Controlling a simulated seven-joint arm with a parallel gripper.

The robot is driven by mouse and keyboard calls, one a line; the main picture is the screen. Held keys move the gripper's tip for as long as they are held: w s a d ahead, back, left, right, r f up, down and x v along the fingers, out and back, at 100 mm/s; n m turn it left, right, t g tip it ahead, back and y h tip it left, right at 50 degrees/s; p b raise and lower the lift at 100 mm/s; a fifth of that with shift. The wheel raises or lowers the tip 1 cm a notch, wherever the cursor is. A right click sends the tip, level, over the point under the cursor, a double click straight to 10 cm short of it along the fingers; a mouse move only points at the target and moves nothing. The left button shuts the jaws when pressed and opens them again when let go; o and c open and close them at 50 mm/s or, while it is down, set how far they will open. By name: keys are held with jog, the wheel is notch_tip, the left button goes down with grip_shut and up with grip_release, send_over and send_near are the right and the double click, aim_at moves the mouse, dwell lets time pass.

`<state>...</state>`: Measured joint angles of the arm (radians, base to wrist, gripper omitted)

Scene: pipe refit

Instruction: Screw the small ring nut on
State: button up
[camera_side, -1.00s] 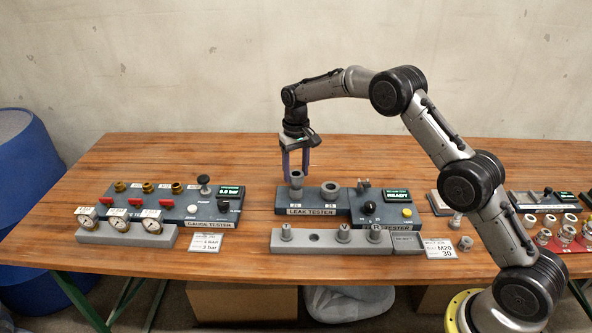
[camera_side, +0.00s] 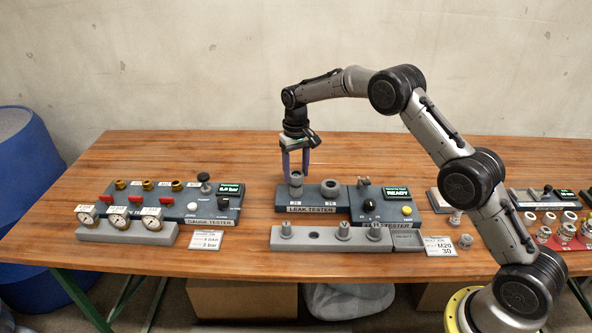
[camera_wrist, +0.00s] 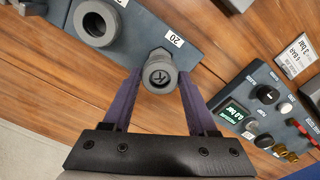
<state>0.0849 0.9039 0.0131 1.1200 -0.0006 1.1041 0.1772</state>
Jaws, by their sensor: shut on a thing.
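My gripper (camera_side: 296,176) points down over the left port of the grey-blue leak tester (camera_side: 312,209). Its two purple fingers are shut on the small ring nut (camera_wrist: 160,74), a grey ring. The nut sits at the top of the fitting on this port, beside the "20" label in the wrist view. A fitting end with a marked face shows inside the nut. How far the nut sits down on the thread cannot be told.
The larger port (camera_wrist: 97,22) of the tester is beside the held nut. A grey rack (camera_side: 315,238) with several fittings stands in front. The gauge tester (camera_side: 190,205) is at left. A loose grey part (camera_side: 465,241) lies right of the rack.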

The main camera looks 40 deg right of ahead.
aim_at(296, 175)
jog(key=shift+f, duration=1.6)
dwell(2.0)
jog(key=m, duration=0.4)
jog(key=shift+m, duration=1)
jog(key=shift+m, duration=1.2)
jog(key=m, duration=0.3)
jog(key=shift+m, duration=0.3)
